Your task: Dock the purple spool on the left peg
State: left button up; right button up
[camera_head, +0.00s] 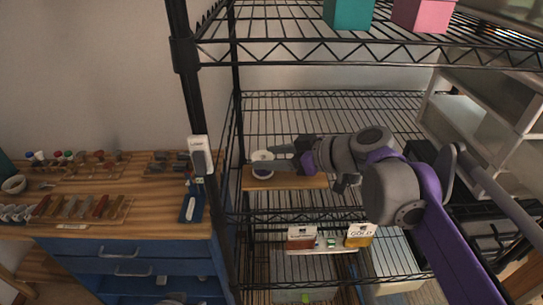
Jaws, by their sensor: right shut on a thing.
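The spool (262,164), white-flanged with a dark purple band, is at the left end of a wooden board (300,181) on the wire shelf. My right gripper (277,152) reaches in from the right and is shut on the spool's right side. The spool looks upright. I cannot tell whether it touches the board or is held just above it. No peg can be made out; the spool, gripper and arm cover much of the board. My left gripper is not in view.
A black rack post (190,90) with a white device (200,155) stands left of the spool. The upper shelf carries a teal box (348,13) and a pink box (424,14). A wooden workbench (150,205) with tools is at left. Boxes sit on the shelf below.

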dwell(0.4)
jog(key=shift+f, duration=0.65)
dwell(0.4)
jog(key=o, duration=1.1)
jog(key=shift+c, duration=0.2)
jog(key=shift+r, duration=0.1)
